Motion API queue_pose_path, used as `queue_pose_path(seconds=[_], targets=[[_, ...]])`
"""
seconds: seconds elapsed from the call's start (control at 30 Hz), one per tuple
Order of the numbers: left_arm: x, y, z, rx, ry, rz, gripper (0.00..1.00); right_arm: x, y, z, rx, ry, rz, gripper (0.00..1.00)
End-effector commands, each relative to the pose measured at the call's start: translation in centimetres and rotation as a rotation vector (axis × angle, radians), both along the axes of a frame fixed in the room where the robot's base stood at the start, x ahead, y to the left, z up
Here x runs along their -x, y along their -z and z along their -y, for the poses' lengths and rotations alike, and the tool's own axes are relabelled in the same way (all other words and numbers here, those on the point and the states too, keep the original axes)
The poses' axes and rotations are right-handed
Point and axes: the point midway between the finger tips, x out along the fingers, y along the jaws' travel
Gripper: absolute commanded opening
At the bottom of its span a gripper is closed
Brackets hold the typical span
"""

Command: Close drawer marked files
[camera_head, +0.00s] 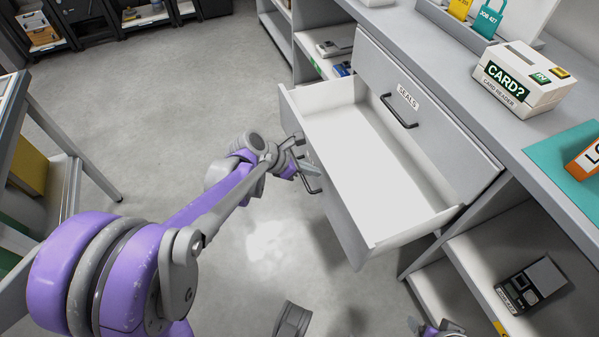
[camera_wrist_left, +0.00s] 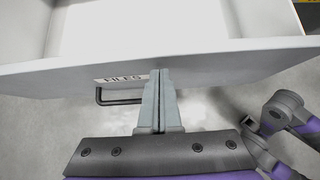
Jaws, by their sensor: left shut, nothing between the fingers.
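The files drawer (camera_head: 361,240) is pulled far out of the grey cabinet, and its white inside is empty. Its front, with the label FILES (camera_wrist_left: 123,78), shows in the left wrist view. The dark bar handle (camera_wrist_left: 118,98) is left of my fingers there. My left gripper (camera_head: 305,168) is shut and empty at the outer side of the drawer front, by the handle. In the left wrist view its fingertips (camera_wrist_left: 160,75) overlap the front just right of the label; contact cannot be told. A bit of my right arm shows at the head view's bottom edge; its fingers cannot be made out.
The drawer marked SEALS (camera_head: 430,115) above is shut. The card reader (camera_head: 523,78) and a teal mat (camera_head: 566,165) lie on the countertop. A lower shelf holds a dark device (camera_head: 531,286). Open grey floor (camera_head: 190,95) lies left of the drawer, with a table frame (camera_head: 75,150) at far left.

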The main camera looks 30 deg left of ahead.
Motion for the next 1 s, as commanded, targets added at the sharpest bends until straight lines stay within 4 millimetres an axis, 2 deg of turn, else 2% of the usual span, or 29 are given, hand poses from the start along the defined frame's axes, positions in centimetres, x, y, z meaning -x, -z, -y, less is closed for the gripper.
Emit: queue_pose_path(seconds=[0.47, 0.63, 0.77, 1.0], targets=[[-0.5, -0.1, 0.4, -0.001, -0.001, 0.000, 0.00, 0.0, 0.1, 0.0, 0.000, 0.000, 0.000, 0.80], [-1.3, 0.0, 1.1, -0.001, 0.002, 0.000, 0.00, 0.0, 0.2, 0.0, 0.000, 0.000, 0.000, 0.80], [-2.9, 0.0, 2.6, 0.001, 0.004, 0.001, 0.00, 0.0, 0.3, 0.0, 0.000, 0.000, -0.001, 0.80], [-8.3, 0.0, 7.3, 0.001, 0.007, 0.001, 0.00, -0.1, 0.5, 0.0, 0.000, 0.000, -0.001, 0.80]])
